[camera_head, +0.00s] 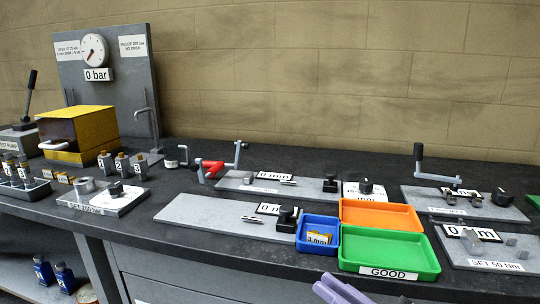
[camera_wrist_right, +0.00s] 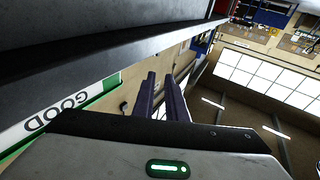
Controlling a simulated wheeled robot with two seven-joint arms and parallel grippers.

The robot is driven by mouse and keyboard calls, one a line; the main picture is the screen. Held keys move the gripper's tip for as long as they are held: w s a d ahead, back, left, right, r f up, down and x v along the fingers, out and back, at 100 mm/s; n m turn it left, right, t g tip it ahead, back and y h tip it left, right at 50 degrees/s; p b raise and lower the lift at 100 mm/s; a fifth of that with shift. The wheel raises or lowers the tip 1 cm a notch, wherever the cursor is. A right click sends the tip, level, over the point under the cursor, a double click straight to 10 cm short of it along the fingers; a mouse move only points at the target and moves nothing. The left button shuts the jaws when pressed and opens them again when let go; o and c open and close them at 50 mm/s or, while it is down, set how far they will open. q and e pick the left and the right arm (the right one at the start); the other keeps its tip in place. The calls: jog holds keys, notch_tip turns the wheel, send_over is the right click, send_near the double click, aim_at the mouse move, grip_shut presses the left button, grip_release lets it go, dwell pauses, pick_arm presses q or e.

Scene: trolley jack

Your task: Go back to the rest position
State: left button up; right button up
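My right gripper (camera_head: 340,288) shows at the bottom edge of the head view, with two purple fingers just in front of the bench, below the green GOOD tray (camera_head: 438,262). In the right wrist view its fingers (camera_wrist_right: 160,78) stand apart with a gap between them and nothing in it. The green tray's GOOD label (camera_wrist_right: 50,118) shows at the left of that view. My left gripper is in neither view.
The dark bench (camera_head: 200,236) holds an orange tray (camera_head: 381,203), a blue bin (camera_head: 304,245) with a yellow labelled piece, grey fixture plates (camera_head: 215,213), a yellow box (camera_head: 95,125) and a gauge panel (camera_head: 125,70). The space in front of the bench looks free.

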notch_tip(320, 180, down, 12)
jog(key=s+d+r+m+t+h, duration=0.1)
jog(key=s+d+m+t+h, duration=0.15)
jog(key=m+h, duration=0.4)
jog(key=s+d+f+g+h+p, duration=0.1)
jog(key=s+f+g+h, duration=0.4)
jog(key=s+f, duration=1.1)
notch_tip(320, 180, down, 3)
jog(key=shift+s+d+r+m+g, duration=0.2)
jog(key=shift+s+d+m+g, duration=0.2)
jog(key=shift+g, duration=0.45)
jog(key=shift+h, duration=0.25)
